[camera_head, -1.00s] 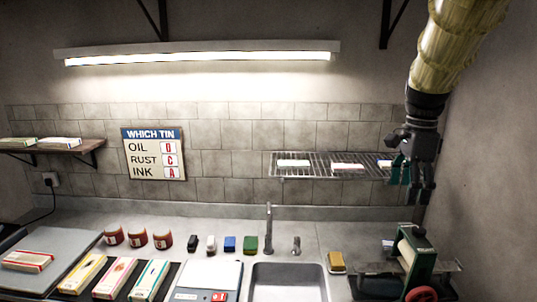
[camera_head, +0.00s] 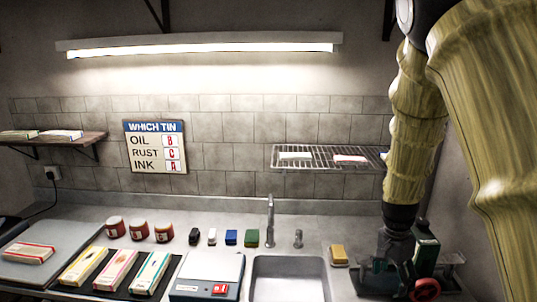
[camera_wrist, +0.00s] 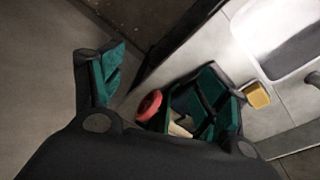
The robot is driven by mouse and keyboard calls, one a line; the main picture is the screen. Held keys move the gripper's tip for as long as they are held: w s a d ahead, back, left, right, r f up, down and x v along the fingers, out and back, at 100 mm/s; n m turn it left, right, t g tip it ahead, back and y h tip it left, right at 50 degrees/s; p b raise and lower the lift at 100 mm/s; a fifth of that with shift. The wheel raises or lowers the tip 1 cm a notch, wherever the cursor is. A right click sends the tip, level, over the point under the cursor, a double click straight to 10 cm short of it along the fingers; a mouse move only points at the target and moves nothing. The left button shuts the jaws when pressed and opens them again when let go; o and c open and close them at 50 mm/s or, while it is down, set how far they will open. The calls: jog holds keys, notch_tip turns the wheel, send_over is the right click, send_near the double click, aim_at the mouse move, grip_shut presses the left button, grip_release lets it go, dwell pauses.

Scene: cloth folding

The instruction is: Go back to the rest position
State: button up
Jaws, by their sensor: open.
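My gripper (camera_head: 385,280) hangs low at the right end of the counter, fingers pointing down, in front of a green wringer-like machine (camera_head: 427,247) with a red wheel (camera_head: 425,289). In the wrist view my gripper (camera_wrist: 160,78) is open, its teal-padded fingers wide apart with nothing between them held. The red wheel (camera_wrist: 149,105) and a pale roller (camera_wrist: 180,128) show beyond the fingers, the roller partly hidden by the right finger. My arm covers much of the machine in the head view.
A sink (camera_head: 288,280) with a tap lies left of my gripper. A yellow sponge-like block (camera_head: 338,254) sits between them. A wire rack (camera_head: 320,158) with folded cloths hangs above. Small coloured blocks, red jars (camera_head: 115,228) and long boxes (camera_head: 152,272) line the counter. The right wall is close.

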jog(key=s+a+f+n+b, duration=0.25)
jog(key=s+f, duration=0.45)
jog(key=f, duration=0.7)
jog(key=s+a+f+n+b, duration=0.1)
jog(key=s+f+n, duration=0.45)
jog(key=f, duration=0.85)
jog(key=s+a+f+n+b, duration=0.1)
jog(key=s+a+f+n, duration=0.1)
jog(key=s+f, duration=0.5)
jog(key=s+a+f+n+y+b, duration=0.1)
jog(key=s+f, duration=0.6)
jog(key=s, duration=0.8)
jog(key=a+n+b, duration=0.1)
jog(key=a+n, duration=0.1)
jog(key=a, duration=0.1)
jog(key=shift+a+f, duration=0.15)
jog(key=shift+a, duration=0.2)
jog(key=shift+s, duration=0.1)
